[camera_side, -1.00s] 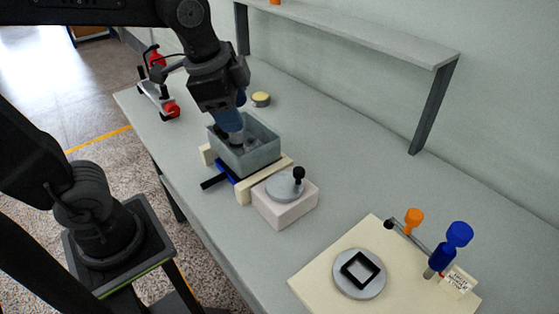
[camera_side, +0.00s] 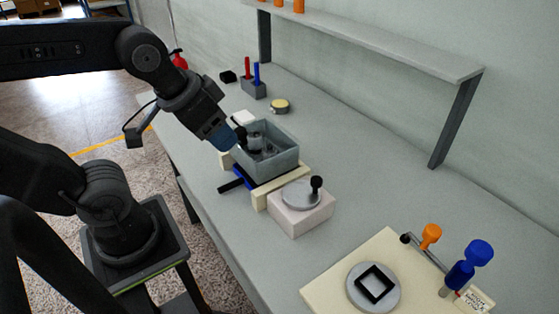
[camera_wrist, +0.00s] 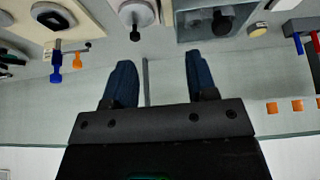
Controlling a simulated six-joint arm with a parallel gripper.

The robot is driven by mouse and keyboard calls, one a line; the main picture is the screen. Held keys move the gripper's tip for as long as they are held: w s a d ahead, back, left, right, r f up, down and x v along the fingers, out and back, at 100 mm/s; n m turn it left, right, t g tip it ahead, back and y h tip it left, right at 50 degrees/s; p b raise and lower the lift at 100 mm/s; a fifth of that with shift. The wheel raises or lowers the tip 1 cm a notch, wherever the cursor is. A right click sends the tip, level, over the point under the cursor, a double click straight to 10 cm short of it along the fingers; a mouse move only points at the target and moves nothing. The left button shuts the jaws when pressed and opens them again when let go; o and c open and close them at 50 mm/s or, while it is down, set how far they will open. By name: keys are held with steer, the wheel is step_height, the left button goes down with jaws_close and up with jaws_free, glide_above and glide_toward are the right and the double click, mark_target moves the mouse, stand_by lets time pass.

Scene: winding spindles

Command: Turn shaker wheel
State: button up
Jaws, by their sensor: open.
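The wheel is a flat grey disc (camera_side: 301,193) with an upright black knob (camera_side: 316,183) near its rim, set on a pale pink block (camera_side: 302,216). In the wrist view the disc (camera_wrist: 136,8) and its knob (camera_wrist: 135,33) show at the top. The grey bin (camera_side: 279,163) sits in a cream cradle (camera_side: 262,197) behind and left of the block, with dark and grey pieces inside. My gripper (camera_side: 226,139), with blue fingers, is by the bin's left side, apart from the wheel. In the wrist view my gripper (camera_wrist: 162,75) is open with nothing between its fingers.
A cream board (camera_side: 330,284) at front right holds a grey disc with a black square frame, an orange spindle (camera_side: 431,234) and a blue spindle (camera_side: 474,259). A holder with red and blue pegs (camera_side: 253,88) and a yellow-topped tin (camera_side: 280,106) stand behind. Bench between is clear.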

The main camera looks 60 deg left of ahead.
steer(key=n, duration=0.1)
steer(key=n+g, duration=0.6)
steer(key=n, duration=2)
glide_above(318, 179)
step_height(318, 179, down, 2)
step_height(318, 179, down, 13)
steer(key=shift+f, duration=0.15)
steer(key=shift+c, duration=0.4)
